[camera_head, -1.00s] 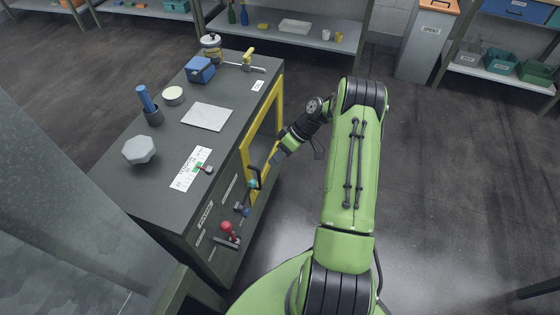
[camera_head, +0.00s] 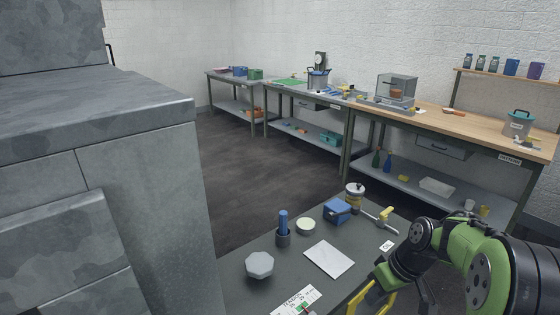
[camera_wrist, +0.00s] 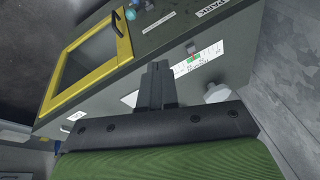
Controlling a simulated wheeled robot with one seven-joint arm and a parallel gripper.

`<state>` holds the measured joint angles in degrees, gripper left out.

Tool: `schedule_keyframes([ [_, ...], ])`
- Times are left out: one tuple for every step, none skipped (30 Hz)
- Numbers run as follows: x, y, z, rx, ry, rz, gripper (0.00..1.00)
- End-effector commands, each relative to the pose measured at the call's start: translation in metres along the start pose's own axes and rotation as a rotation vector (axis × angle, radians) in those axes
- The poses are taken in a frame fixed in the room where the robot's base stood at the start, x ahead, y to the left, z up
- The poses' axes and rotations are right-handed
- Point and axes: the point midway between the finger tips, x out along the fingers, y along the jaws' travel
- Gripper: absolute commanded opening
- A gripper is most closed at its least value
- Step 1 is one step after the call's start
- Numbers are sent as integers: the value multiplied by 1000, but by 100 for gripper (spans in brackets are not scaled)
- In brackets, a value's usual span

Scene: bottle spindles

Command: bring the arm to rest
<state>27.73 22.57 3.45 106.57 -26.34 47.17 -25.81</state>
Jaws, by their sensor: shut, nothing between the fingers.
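My gripper (camera_wrist: 158,88) shows in the wrist view with its two dark fingers together and nothing between them. It is in the air in front of a dark cabinet (camera_wrist: 150,50) with a yellow-framed door (camera_wrist: 127,52). In the head view my green arm is folded at the lower right, beside the cabinet's dark top (camera_head: 245,292). The gripper's fingertips cannot be made out in the head view.
A large grey block (camera_head: 110,150) fills the left. Workbenches (camera_head: 440,122) line the wall. Floor (camera_head: 240,160) between is clear.

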Motion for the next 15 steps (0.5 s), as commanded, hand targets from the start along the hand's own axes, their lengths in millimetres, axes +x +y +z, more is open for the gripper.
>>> schedule_keyframes([
  [-34, -28, 0, 8, 5, 55, 0],
  [-48, -42, 3, 22, 9, 85, 0],
  [-67, -60, 8, 41, 19, 123, 0],
  [-80, -74, 14, 56, 28, 150, 0],
  [-92, -87, 20, 71, 39, 176, 0],
  [-107, -104, 30, 93, 57, 209, 0],
  [-118, -115, 38, 109, 74, 231, 0],
  [-128, -126, 47, 126, 92, 252, 0],
  [-139, -140, 60, 149, 119, 277, 0],
  [-147, -149, 70, 167, 141, 293, 0],
  [-154, -156, 80, 186, 162, 307, 0],
  [-160, -165, 93, 210, 189, 321, 0],
  [-164, -170, 102, 227, 209, 328, 0],
  [-167, -173, 110, 242, 227, 334, 0],
  [-170, -177, 119, 259, 247, 340, 0],
])
